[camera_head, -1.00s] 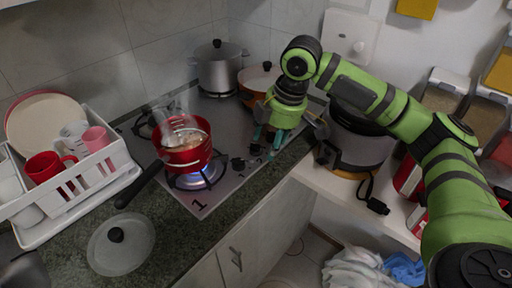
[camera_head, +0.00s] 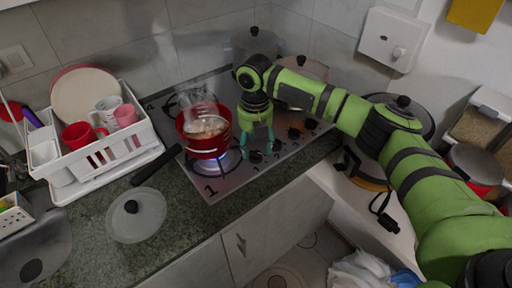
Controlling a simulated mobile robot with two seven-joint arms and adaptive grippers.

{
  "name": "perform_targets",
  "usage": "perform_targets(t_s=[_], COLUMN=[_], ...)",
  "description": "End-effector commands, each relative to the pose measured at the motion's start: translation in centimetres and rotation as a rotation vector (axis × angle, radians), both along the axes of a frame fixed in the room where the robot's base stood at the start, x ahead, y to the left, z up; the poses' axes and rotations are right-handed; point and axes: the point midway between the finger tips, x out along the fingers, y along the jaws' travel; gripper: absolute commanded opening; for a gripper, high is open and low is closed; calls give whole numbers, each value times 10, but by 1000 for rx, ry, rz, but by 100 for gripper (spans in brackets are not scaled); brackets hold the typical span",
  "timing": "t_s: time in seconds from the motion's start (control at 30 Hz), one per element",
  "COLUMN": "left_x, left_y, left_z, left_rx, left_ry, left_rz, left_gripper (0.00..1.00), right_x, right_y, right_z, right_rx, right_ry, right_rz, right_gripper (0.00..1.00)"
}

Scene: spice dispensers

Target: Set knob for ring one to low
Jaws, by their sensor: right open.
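A red pot (camera_head: 206,141) with steaming food stands on the front-left burner of the steel hob (camera_head: 216,186). A blue flame (camera_head: 224,162) burns under it, and a "1" is printed on the hob's front corner. A row of dark knobs runs along the hob's right edge; one knob (camera_head: 255,156) is by my right gripper (camera_head: 257,146), and others (camera_head: 293,133) lie farther back. My right gripper points down, open, its teal fingers around or just above the nearest knob; I cannot tell if they touch it. My left gripper is not in view.
The pot's black handle (camera_head: 157,166) sticks out over the counter. A glass lid (camera_head: 136,214) lies on the counter near a white dish rack (camera_head: 150,141). Other pots stand at the back of the hob.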

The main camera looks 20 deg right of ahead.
Motion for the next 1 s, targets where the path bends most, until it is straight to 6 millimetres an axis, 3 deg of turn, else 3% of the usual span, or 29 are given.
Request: perform_targets(t_s=[0.2, 0.53, 0.57, 0.6, 0.7, 1.0], left_x=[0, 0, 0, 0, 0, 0], left_y=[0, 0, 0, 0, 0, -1], left_z=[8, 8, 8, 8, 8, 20], left_rx=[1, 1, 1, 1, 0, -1], left_ry=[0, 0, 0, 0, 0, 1], left_rz=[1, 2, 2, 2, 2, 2], left_gripper=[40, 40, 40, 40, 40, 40], right_x=[0, 0, 0, 0, 0, -1], right_y=[0, 0, 0, 0, 0, 1], right_z=[-24, -30, -30, -30, -30, -27], right_rx=[0, 0, 0, 0, 0, 1], right_ry=[0, -1, -1, -1, -1, 2], right_rz=[-2, -1, -1, -1, -2, -57], right_gripper=[61, 61, 53, 37, 4, 4])
